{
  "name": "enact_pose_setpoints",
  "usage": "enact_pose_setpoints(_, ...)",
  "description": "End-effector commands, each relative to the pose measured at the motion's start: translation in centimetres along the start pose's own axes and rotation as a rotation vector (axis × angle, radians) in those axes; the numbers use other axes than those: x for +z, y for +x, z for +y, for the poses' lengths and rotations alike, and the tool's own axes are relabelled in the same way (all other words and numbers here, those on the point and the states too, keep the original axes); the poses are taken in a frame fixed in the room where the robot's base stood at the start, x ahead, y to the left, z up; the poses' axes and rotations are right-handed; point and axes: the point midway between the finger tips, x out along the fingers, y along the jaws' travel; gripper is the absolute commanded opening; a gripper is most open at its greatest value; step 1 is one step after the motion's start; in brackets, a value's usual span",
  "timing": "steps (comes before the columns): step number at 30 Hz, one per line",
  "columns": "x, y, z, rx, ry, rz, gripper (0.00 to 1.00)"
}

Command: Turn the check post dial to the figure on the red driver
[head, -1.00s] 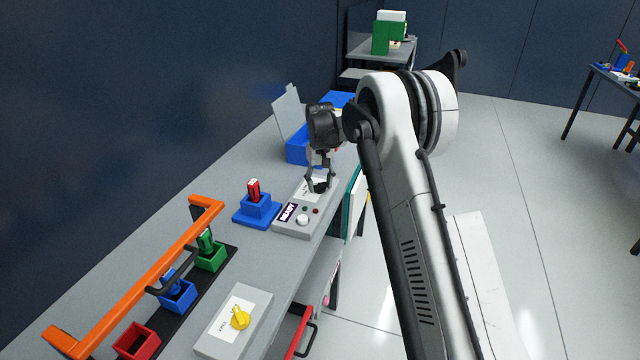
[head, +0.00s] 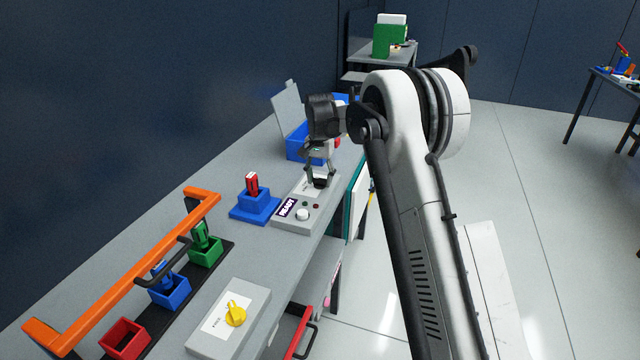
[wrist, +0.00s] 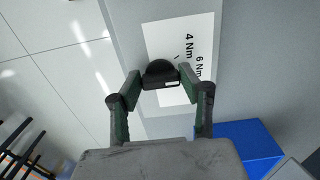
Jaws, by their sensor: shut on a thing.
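The check post (head: 290,222) is a grey box on the bench with a lit READY display. Its black dial (wrist: 160,70) sits on a white label where "4 Nm" and "6 Nm" can be read in the wrist view; other print is hidden. My gripper (wrist: 160,82) is shut on the dial, one finger on each side; in the head view the gripper (head: 319,180) is over the box's far end. I cannot tell which figure the dial points to. The red driver (head: 252,181) stands upright in a blue block (head: 254,206) left of the post; its figure is too small to read.
An orange rail (head: 120,270) stands over a row of holders: an empty red one (head: 125,338), a blue one (head: 170,292) and a green one (head: 205,252), the latter two filled. A grey box with a yellow knob (head: 236,314) lies nearer. A blue bin (head: 298,147) stands behind.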

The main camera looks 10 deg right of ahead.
Motion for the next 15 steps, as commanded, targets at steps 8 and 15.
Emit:
enact_pose_setpoints(8,-0.02,0.13,-0.13,-0.001,0.259,0.001,0.12)
enact_pose_setpoints(15,-0.06,0.04,-0.21,-0.001,0.464,0.001,0.12)
